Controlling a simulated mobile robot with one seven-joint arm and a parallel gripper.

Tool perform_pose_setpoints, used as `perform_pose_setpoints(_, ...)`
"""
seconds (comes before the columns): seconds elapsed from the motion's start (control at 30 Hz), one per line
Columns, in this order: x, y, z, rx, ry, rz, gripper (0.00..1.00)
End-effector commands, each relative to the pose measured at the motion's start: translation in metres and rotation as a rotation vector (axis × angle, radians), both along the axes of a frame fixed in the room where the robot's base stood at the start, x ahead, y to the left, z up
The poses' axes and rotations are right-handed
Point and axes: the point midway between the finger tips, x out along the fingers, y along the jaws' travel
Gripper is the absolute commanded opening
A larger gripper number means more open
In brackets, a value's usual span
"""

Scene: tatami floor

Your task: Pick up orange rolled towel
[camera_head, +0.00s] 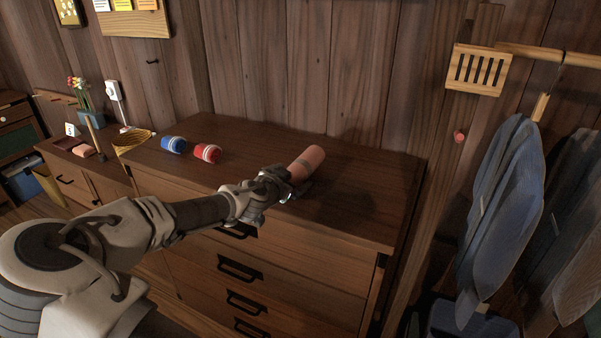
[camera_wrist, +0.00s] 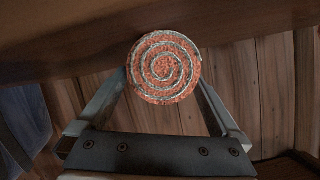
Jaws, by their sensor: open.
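The orange rolled towel (camera_head: 306,163) lies on the dark wooden dresser top in the head view, right at the end of my arm. In the wrist view the towel (camera_wrist: 166,67) shows its round end, an orange and pale spiral. My gripper (camera_head: 287,186) reaches over the dresser top at the towel's near end. In the wrist view my gripper (camera_wrist: 164,90) is open, with one finger on each side of the towel's end. Whether the fingers touch the towel cannot be told. The towel's near end is hidden by my gripper in the head view.
A blue roll (camera_head: 173,144) and a red roll (camera_head: 207,152) lie to the left on the dresser (camera_head: 375,185). The dresser top is clear to the right of the towel. A wooden wall stands behind, and clothes (camera_head: 500,190) hang at the right.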

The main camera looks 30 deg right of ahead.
Motion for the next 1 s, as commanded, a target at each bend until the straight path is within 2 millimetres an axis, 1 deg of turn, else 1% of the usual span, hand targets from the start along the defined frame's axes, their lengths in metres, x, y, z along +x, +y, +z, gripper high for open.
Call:
perform_pose_setpoints(0.07,0.0027,-0.0037,-0.0022,0.000,0.000,-0.001,1.00)
perform_pose_setpoints(0.3,0.0040,-0.0039,-0.0024,0.001,0.000,0.001,1.00)
perform_pose_setpoints(0.33,0.0040,-0.0039,-0.0024,0.001,0.000,0.001,0.98)
perform_pose_setpoints(0.47,0.0039,-0.0040,-0.0023,0.001,0.000,0.001,0.75)
perform_pose_setpoints(0.5,0.0037,-0.0040,-0.0023,0.001,0.000,0.001,0.68)
perform_pose_setpoints(0.57,0.0037,-0.0040,-0.0022,0.001,0.001,0.000,0.57)
perform_pose_setpoints(0.6,0.0037,-0.0040,-0.0023,0.001,0.001,0.000,0.50)
perform_pose_setpoints(0.67,0.0037,-0.0040,-0.0022,0.001,0.001,0.000,0.39)
perform_pose_setpoints(0.7,0.0036,-0.0041,-0.0023,0.001,0.001,0.000,0.32)
perform_pose_setpoints(0.77,0.0036,-0.0041,-0.0023,0.001,0.001,0.000,0.21)
perform_pose_setpoints(0.8,0.0036,-0.0041,-0.0023,0.001,0.001,0.000,0.14)
perform_pose_setpoints(1.0,0.0037,-0.0041,-0.0018,0.001,-0.001,0.001,0.13)
